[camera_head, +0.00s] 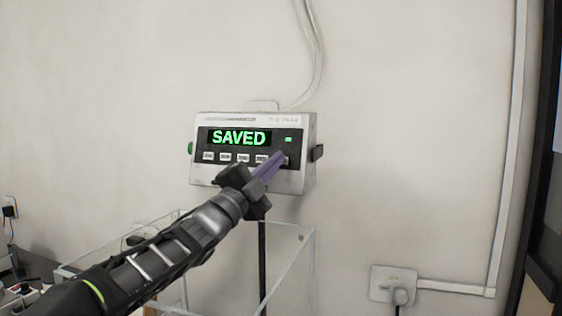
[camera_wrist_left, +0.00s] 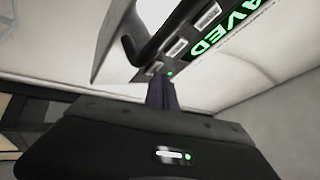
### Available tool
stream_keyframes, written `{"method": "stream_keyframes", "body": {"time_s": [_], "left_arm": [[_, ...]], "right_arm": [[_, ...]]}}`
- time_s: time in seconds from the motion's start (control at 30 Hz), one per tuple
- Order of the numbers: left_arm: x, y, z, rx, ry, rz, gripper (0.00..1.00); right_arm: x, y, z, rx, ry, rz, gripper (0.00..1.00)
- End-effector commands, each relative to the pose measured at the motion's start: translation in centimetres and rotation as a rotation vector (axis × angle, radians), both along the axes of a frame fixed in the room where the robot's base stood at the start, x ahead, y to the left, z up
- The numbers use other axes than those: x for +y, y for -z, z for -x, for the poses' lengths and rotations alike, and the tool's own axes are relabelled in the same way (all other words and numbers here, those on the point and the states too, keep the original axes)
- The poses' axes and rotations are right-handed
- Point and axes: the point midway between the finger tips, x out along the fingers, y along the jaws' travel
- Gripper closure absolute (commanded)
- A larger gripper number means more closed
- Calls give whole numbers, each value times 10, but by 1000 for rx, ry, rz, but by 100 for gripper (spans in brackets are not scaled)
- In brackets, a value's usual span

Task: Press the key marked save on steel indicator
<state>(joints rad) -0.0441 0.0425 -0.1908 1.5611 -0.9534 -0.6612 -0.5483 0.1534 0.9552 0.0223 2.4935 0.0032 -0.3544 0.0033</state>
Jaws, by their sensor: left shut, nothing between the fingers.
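The steel indicator (camera_head: 305,125) is fixed on a post by the wall, its display (camera_head: 238,138) reading SAVED in green. A row of white keys runs below the display; the rightmost key is mostly hidden behind my fingertips. My left gripper (camera_head: 280,157) is shut and empty, with its purple fingers reaching to the right end of the key row. In the left wrist view the fingers (camera_wrist_left: 161,92) meet the indicator's face (camera_wrist_left: 165,55) near a small green light. I cannot tell whether the tips touch the key. My right gripper is not in view.
A clear-walled box (camera_head: 312,262) stands below the indicator. A wall socket with a plug (camera_head: 393,285) is at the lower right. A cable (camera_head: 318,60) runs up the wall above the indicator. Small items and wires lie at the far left edge.

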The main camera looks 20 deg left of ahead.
Motion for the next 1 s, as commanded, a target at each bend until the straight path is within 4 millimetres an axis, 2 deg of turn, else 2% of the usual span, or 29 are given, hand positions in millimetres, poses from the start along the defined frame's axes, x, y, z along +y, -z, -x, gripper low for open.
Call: {"method": "stream_keyframes", "body": {"time_s": [0.3, 0.73, 1.0], "left_arm": [[0, -2, 13, 0, -1, -1, 100], [-1, -4, 16, 0, 0, 0, 100], [-2, -9, 37, -1, -1, 0, 100]], "right_arm": [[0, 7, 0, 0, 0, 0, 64], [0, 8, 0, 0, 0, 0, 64], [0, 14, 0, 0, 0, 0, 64]]}}
